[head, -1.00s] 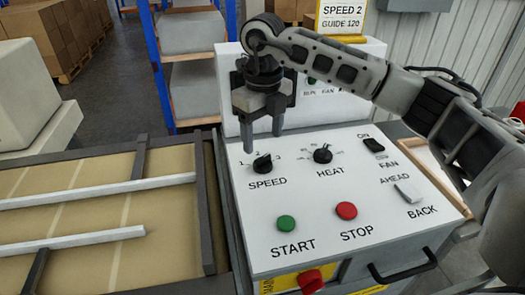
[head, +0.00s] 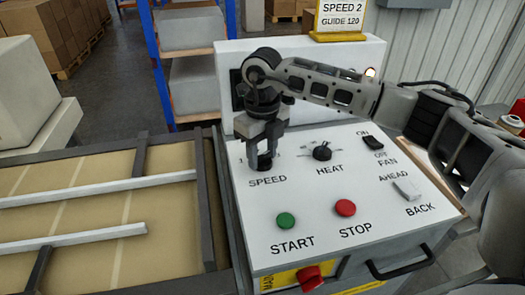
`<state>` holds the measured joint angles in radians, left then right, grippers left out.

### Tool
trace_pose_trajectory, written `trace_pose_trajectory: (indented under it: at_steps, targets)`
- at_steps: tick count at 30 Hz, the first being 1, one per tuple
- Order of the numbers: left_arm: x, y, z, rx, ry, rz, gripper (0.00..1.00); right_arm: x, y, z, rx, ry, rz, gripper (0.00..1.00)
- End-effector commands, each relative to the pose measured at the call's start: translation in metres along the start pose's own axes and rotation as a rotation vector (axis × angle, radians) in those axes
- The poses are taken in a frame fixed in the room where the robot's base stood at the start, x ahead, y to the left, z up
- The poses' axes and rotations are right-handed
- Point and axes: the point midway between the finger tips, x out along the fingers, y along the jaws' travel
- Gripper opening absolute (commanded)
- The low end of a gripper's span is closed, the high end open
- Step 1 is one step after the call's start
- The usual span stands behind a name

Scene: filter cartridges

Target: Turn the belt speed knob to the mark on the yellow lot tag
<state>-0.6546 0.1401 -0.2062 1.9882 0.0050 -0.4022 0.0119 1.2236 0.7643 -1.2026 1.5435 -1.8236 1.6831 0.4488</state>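The black belt speed knob (head: 264,162) is on the white panel above the word SPEED. My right gripper (head: 262,158) points down over it, with one finger on each side of the knob. The fingers hide most of the knob and some of its scale marks. I cannot tell whether they press on it or which mark the pointer faces. The yellow lot tag (head: 341,37) stands at the top of the panel and reads SPEED 2, GUIDE 120. My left gripper is not in view.
The heat knob (head: 322,151) is just right of my gripper. The fan switch (head: 373,143), ahead/back switch (head: 407,190), green start button (head: 283,222) and red stop button (head: 345,208) share the panel. A belt with rails (head: 100,232) lies to the left.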

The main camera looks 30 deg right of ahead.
Motion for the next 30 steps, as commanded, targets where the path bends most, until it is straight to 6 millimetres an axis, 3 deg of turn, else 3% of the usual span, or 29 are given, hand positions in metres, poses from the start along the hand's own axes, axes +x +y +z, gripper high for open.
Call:
trace_pose_trajectory:
  at_steps: [11,30]
  targets:
    - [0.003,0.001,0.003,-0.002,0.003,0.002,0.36,0.001,0.0,0.0,-0.089,-0.002,0.0,0.19]
    - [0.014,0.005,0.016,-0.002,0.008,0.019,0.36,0.001,0.0,0.0,-0.647,-0.003,-0.001,0.19]
